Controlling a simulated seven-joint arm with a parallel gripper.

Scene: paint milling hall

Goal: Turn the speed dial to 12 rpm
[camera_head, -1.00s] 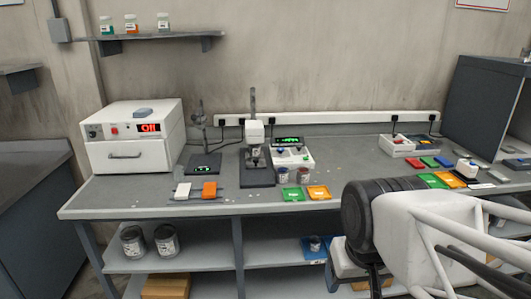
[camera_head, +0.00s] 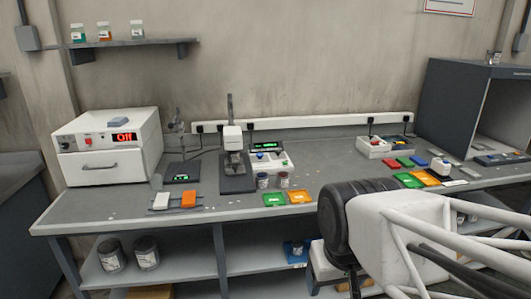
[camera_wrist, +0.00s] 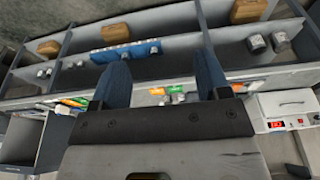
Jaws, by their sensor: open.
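A white instrument with a green display and a blue knob (camera_head: 262,155) stands mid-bench, beside a stand-mounted device (camera_head: 232,150) on a dark base. A white box (camera_head: 112,148) with a red "Off" display and a small dark knob (camera_head: 65,146) stands at the left; it also shows in the wrist view (camera_wrist: 286,107). Which knob is the speed dial, and any rpm marking, I cannot tell. My gripper (camera_wrist: 162,72) is open in the wrist view, with nothing between its two blue fingers, away from both units. In the head view I cannot make out its fingers.
Green and orange trays (camera_head: 287,198), small jars (camera_head: 284,180) and a white and orange pair of blocks (camera_head: 189,200) lie along the bench (camera_head: 120,205). A dark open cabinet (camera_head: 455,105) stands at the right. Cans (camera_head: 146,252) stand on the lower shelf.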

